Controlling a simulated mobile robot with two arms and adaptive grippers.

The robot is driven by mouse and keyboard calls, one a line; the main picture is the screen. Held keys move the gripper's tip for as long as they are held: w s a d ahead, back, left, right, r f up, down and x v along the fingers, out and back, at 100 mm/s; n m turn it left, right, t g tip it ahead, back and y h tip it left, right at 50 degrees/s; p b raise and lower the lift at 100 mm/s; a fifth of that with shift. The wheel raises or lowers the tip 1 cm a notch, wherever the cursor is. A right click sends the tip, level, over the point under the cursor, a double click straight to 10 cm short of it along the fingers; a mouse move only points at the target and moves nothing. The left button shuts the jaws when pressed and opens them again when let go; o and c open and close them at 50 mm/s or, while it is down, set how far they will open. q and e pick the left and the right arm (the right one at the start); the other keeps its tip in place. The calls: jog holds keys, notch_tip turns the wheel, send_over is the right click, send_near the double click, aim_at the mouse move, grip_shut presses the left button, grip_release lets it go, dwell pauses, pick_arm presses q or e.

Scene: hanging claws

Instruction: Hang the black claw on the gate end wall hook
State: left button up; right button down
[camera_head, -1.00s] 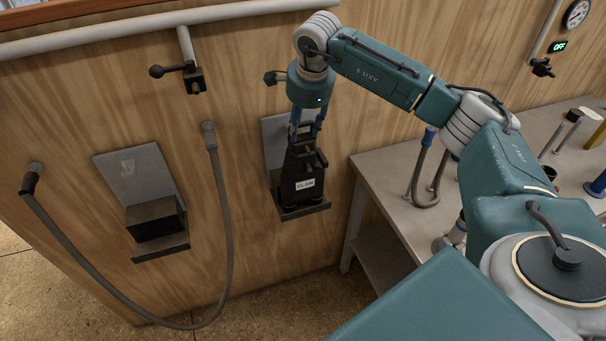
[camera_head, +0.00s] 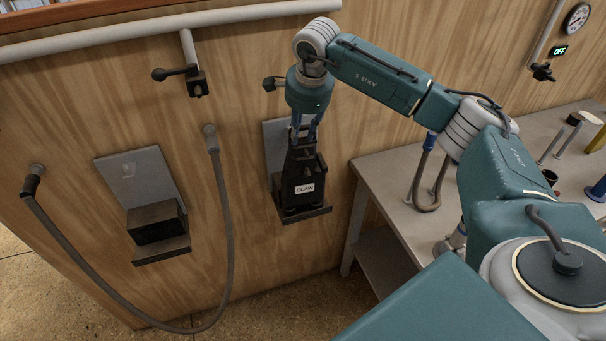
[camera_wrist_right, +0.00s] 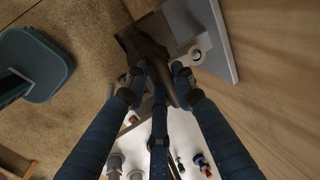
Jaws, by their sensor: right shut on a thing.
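The black claw (camera_head: 303,168), with a white "CLAW" label, is upright against the wooden wall. It stands in front of a grey wall plate (camera_head: 275,142), at a dark ledge (camera_head: 305,215); whether it rests on the ledge I cannot tell. My right gripper (camera_head: 303,131) reaches down from above and is shut on the claw's top. In the right wrist view, my right gripper's blue fingers (camera_wrist_right: 155,78) close around a dark part of the claw. My left gripper is not in view.
To the left, another grey plate (camera_head: 133,172) carries a black block (camera_head: 155,222) above a ledge. A grey hose (camera_head: 223,215) loops below it. A lever valve (camera_head: 178,73) is above. A metal bench (camera_head: 385,170) with hooks and tools stands right of the claw.

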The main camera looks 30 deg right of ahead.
jog(key=shift+w+d+r+p, duration=0.25)
jog(key=shift+d+r, duration=0.05)
jog(key=shift+r, duration=0.25)
jog(key=shift+w+d+r+p, duration=0.2)
jog(key=shift+w+d+r, duration=0.05)
jog(key=shift+r, duration=0.25)
jog(key=shift+s+d+r+p, duration=0.1)
jog(key=shift+r+p, duration=0.15)
jog(key=shift+r, duration=0.15)
jog(key=shift+s+d+r+p, duration=0.1)
jog(key=shift+r+p, duration=0.1)
jog(key=shift+r, duration=0.2)
jog(key=shift+w+r+p, duration=0.1)
jog(key=shift+r+p, duration=0.5)
jog(key=shift+r, duration=0.1)
jog(key=shift+a+r+p, duration=0.15)
jog(key=shift+r+p, duration=0.3)
jog(key=shift+r, duration=0.25)
jog(key=c, duration=2.3)
grip_release()
jog(key=shift+f, duration=0.15)
grip_shut()
jog(key=shift+a, duration=0.1)
